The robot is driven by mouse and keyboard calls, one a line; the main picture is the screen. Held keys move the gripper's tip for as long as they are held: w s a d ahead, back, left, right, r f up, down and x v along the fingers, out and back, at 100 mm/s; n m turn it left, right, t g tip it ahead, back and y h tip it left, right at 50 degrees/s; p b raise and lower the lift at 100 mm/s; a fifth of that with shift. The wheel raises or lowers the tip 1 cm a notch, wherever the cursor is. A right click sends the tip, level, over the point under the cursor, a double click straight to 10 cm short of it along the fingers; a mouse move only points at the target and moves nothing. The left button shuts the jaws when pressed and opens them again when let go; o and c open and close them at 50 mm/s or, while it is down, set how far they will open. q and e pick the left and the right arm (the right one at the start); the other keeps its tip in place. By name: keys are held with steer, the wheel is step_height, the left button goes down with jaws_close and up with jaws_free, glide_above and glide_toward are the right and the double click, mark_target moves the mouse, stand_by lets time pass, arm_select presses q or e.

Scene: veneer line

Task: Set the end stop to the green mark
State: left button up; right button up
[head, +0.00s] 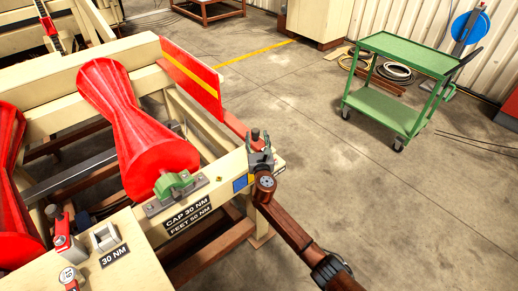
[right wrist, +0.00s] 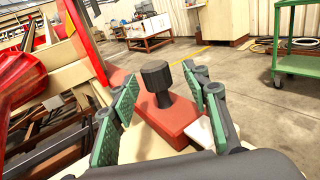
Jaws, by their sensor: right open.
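The end stop is a red piece (head: 236,124) at the end of the conveyor frame; a tall red plate with a yellow stripe (head: 190,78) rises behind it. A black knob (head: 255,134) stands upright on the red piece; the right wrist view shows this knob (right wrist: 157,82) too. My right gripper (head: 259,143) is open over the end stop, its green-padded fingers either side of the knob, apparently not touching it. Blue (head: 240,183) and yellow marks show on the beam beside my gripper. I cannot make out a green mark; my gripper covers part of the beam. My left gripper is out of view.
Red rollers (head: 135,120) lie left of the gripper on the cream frame. A panel with a "30 NM" label (head: 114,256) is at lower left. A green trolley (head: 405,52) stands at upper right. The concrete floor between is clear.

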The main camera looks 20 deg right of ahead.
steer(key=s+a, duration=0.1)
steer(key=s, duration=0.8)
steer(key=shift+a, duration=0.35)
